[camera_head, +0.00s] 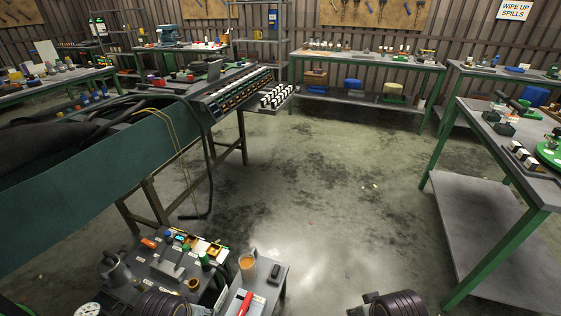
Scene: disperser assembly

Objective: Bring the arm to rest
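Dark ribbed parts at the bottom edge, one left of centre and one right of centre, look like links of my two arms. My left and right grippers do not show, so their fingers and anything in them cannot be seen. The right-hand ribbed part appears over bare floor. The left-hand one appears at the near edge of a low grey bench (268,291) crowded with small parts. An orange-brown mug (247,266) and a red-and-white item (244,303) are on this bench.
A long green-sided table (80,205) with black hoses fills the left. A green-framed table (484,262) with small parts stands at the right. Another green-framed table (366,59) stands at the back. The grey concrete floor (330,190) between them is open.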

